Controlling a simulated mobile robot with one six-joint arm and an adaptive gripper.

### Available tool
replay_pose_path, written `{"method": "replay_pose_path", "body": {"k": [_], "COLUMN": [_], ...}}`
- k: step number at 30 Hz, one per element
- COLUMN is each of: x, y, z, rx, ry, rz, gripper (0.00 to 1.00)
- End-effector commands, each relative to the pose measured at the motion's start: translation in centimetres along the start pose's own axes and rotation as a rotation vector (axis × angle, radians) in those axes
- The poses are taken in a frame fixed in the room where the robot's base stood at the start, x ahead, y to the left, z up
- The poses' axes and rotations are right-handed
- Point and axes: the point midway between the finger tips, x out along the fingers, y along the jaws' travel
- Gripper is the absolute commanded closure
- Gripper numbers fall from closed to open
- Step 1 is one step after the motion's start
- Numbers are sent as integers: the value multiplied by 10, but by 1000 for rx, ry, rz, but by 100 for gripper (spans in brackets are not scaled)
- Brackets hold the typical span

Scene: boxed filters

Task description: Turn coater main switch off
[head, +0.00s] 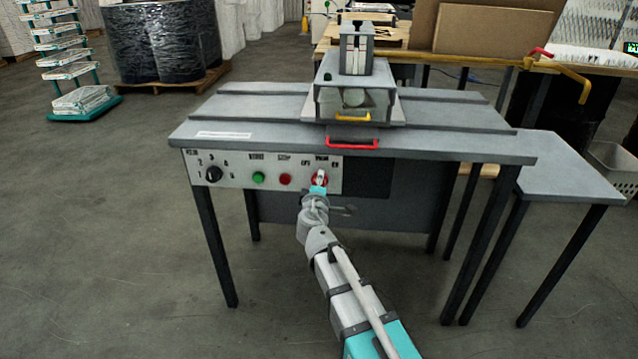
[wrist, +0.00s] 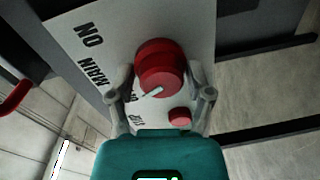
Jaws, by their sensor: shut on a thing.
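The coater main switch is a red round knob (head: 320,176) at the right end of the white control panel (head: 238,170). In the wrist view, the knob (wrist: 158,62) sits between both fingers of my gripper (wrist: 161,75), which is shut on it. A white pointer line on the knob slants down and left, towards the partly covered OFF lettering. The MAIN and ON lettering shows farther up and left. In the head view my gripper (head: 319,187) is at the panel and covers the lower part of the knob.
The red stop button (head: 285,179), green button (head: 258,177) and black rotary dial (head: 213,173) lie left of the knob. A lower side table (head: 560,175) stands right. Floor to the left is free.

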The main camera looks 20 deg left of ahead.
Motion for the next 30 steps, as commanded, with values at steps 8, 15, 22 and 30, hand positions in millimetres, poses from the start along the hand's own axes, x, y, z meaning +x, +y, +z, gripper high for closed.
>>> {"method": "replay_pose_path", "body": {"k": [8,15,22,30], "x": [0,0,0,0], "y": [-1,-1,-1,-1], "z": [-1,-1,-1,-1], "rx": [-218,-328,-362,-363], "ry": [-11,-17,-19,-20], "rz": [-3,-4,-5,-4], "gripper": [81,81,81,81]}}
